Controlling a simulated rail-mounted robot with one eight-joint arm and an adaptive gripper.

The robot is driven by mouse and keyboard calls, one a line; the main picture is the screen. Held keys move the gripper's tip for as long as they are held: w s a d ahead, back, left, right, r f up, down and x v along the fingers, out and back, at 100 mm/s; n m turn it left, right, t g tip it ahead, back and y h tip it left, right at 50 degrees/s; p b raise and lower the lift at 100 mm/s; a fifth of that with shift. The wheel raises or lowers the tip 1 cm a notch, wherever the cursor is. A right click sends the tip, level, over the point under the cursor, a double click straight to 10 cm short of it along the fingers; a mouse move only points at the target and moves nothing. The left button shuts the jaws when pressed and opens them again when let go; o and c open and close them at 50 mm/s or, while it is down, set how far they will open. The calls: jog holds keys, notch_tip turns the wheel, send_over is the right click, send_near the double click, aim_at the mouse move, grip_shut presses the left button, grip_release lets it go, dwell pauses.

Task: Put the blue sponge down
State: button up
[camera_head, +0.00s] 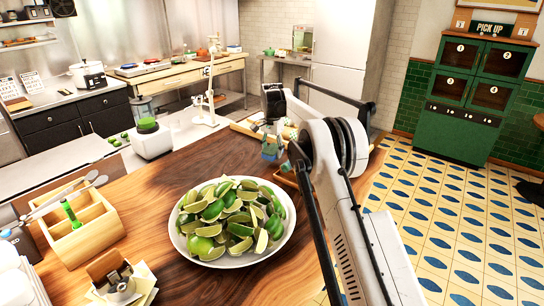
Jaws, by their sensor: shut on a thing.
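My gripper (271,135) is in the middle of the head view, at the far end of my arm, over the far part of the wooden counter (200,160). It is shut on a small blue thing, which looks like the blue sponge (271,152). The sponge shows just below the fingers and is partly covered by them. I cannot tell whether its underside touches the counter.
A white bowl of lime wedges (232,259) stands in front of the gripper. A blender (150,137) is at the left, and a wooden caddy (82,229) is at the near left. A tray (245,128) with items lies behind the gripper. Wood left of the gripper is clear.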

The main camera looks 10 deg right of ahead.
notch_tip(320, 180, down, 3)
jog(key=shift+r, duration=0.15)
jog(key=shift+f, duration=0.4)
jog(key=o, duration=1.2)
jog(key=shift+r, duration=0.1)
jog(key=shift+r, duration=0.1)
